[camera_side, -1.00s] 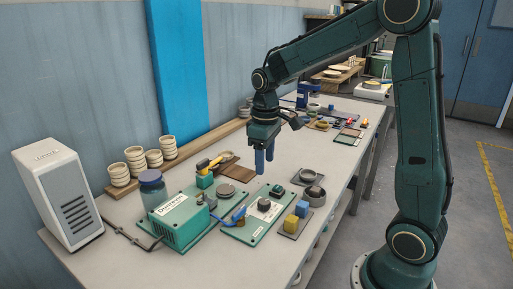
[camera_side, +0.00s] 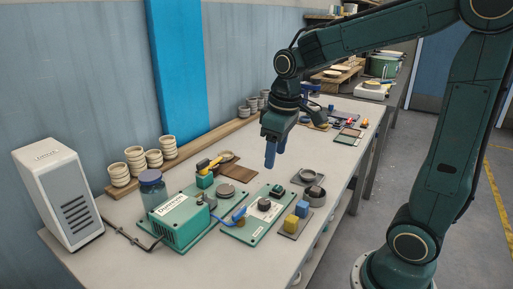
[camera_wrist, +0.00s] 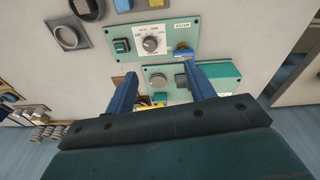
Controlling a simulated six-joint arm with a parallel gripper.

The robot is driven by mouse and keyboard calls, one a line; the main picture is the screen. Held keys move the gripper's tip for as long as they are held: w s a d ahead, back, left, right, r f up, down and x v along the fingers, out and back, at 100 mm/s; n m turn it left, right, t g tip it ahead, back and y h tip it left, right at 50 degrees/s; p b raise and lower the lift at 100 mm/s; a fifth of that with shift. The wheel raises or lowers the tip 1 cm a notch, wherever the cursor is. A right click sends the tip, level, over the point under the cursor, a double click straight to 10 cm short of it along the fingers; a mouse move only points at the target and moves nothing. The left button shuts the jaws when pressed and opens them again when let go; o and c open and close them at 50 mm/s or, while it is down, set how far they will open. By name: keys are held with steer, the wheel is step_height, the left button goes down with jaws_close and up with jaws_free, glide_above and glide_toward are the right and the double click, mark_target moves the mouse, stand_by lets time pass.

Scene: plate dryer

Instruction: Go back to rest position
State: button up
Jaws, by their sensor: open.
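My gripper (camera_side: 275,155) hangs above the middle of the table in the side view, fingers pointing down, apart from everything below. In the wrist view my gripper (camera_wrist: 160,88) shows two blue fingers spread with nothing between them. Below it stand a green control panel (camera_side: 241,226) with a dark knob (camera_side: 264,204), and a green box unit (camera_side: 182,222) with a round grey disc (camera_side: 226,191) beside it. The panel also shows in the wrist view (camera_wrist: 185,50).
A white dryer-like box (camera_side: 58,190) stands at the table's left end, near a blue-grey jar (camera_side: 151,188). Stacked cream cups (camera_side: 136,160) line the wall. Yellow and blue blocks (camera_side: 296,216) and a grey ring (camera_side: 314,196) lie near the front edge. Bare table (camera_side: 110,262) shows at front left.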

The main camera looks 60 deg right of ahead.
steer(key=s+a+r+t, duration=0.1)
steer(key=s+a+t, duration=0.1)
steer(key=s, duration=0.5)
steer(key=s+a+r+m+t, duration=0.1)
steer(key=s+a+r+t, duration=0.1)
steer(key=s, duration=0.4)
steer(key=shift+s+a, duration=0.4)
steer(key=shift+a, duration=0.2)
steer(key=shift+r, duration=0.1)
